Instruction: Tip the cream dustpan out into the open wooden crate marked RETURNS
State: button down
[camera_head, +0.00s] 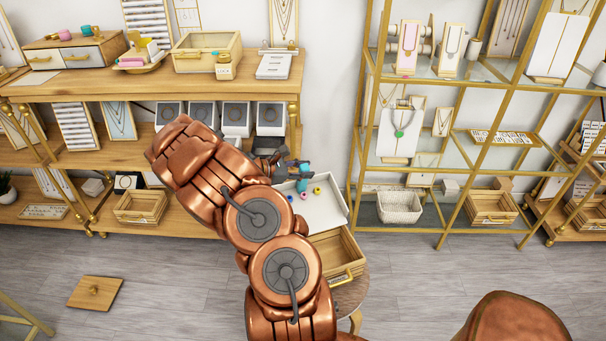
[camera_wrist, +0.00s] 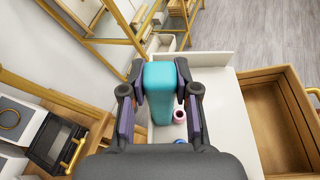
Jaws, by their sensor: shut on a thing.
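The cream dustpan (camera_head: 325,215) is a pale, shallow pan with several small coloured pieces (camera_head: 304,195) in it. It also shows in the wrist view (camera_wrist: 220,112), with a pink piece (camera_wrist: 179,117) and a blue piece near my fingers. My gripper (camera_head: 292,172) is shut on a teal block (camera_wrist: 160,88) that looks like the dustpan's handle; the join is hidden. The open wooden crate (camera_head: 352,262) stands just in front of the dustpan, and to its right in the wrist view (camera_wrist: 276,125). Its visible inside looks empty. Its marking is not readable. The pan looks roughly level.
The crate rests on a small round stool (camera_head: 355,292). Wooden shelves (camera_head: 60,85) with display boxes stand close behind my arm, and a brass-framed glass rack (camera_head: 358,130) stands to the right. A wooden lid (camera_head: 95,292) lies on the floor.

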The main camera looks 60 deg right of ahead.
jog(key=s+a+r+m+t+h+b, duration=0.1)
jog(key=s+a+b, duration=0.6)
jog(key=b, duration=0.9)
jog(key=shift+s+a+r+m+h, duration=0.3)
jog(key=shift+s+r+m+h, duration=0.5)
jog(key=shift+m, duration=1.1)
jog(key=shift+w+a+r, duration=0.1)
jog(key=shift+w+r, duration=0.05)
jog(key=shift+r, duration=0.1)
jog(key=shift+r, duration=0.15)
dwell(0.8)
